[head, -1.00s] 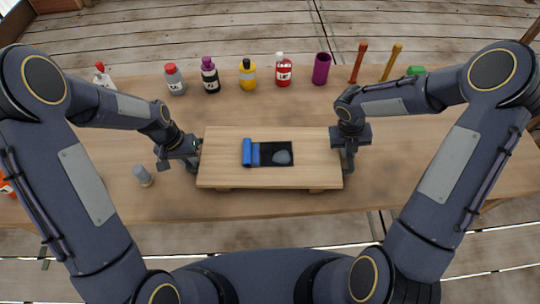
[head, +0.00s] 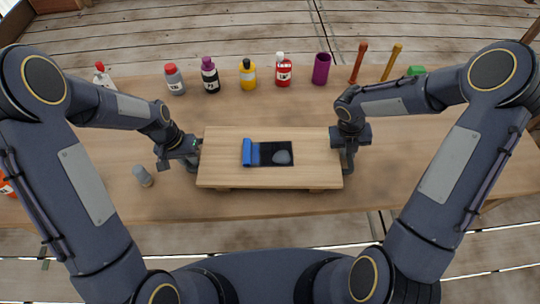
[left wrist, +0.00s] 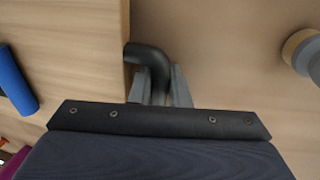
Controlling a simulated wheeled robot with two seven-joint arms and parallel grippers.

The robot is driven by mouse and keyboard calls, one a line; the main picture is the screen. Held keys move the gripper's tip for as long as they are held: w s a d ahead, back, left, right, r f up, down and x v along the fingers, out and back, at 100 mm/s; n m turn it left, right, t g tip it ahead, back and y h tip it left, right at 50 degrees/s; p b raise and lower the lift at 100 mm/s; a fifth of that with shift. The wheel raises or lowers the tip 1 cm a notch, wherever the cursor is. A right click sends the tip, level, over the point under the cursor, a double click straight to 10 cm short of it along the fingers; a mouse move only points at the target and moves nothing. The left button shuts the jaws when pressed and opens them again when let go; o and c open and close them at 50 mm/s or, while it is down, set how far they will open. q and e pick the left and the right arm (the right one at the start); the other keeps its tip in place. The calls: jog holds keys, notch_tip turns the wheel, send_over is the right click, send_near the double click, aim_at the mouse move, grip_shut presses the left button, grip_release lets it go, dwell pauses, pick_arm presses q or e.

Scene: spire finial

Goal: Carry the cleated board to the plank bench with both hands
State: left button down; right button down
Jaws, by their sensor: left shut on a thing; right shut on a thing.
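The cleated board (head: 225,172) is a pale wooden slab with cleats under it. It lies level in the middle of the head view, at or just above the table. A dark mat with a blue roll (head: 247,152) and a grey rounded piece (head: 283,157) is on its top. My left gripper (head: 194,156) is at the board's left end; the left wrist view shows its fingers (left wrist: 160,88) shut on a dark curved handle (left wrist: 148,56) at the board's edge. My right gripper (head: 348,160) is shut at the right end, its grip partly hidden. I cannot pick out the plank bench.
The wooden table (head: 430,180) holds a row of bottles (head: 210,76), a purple cup (head: 321,68), orange and yellow sticks (head: 391,62) and a green block (head: 416,71) along its far side. A small grey cylinder (head: 142,176) stands left of the board.

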pick_arm(q)
jog(key=shift+r, duration=0.2)
pick_arm(e)
jog(key=shift+r, duration=0.2)
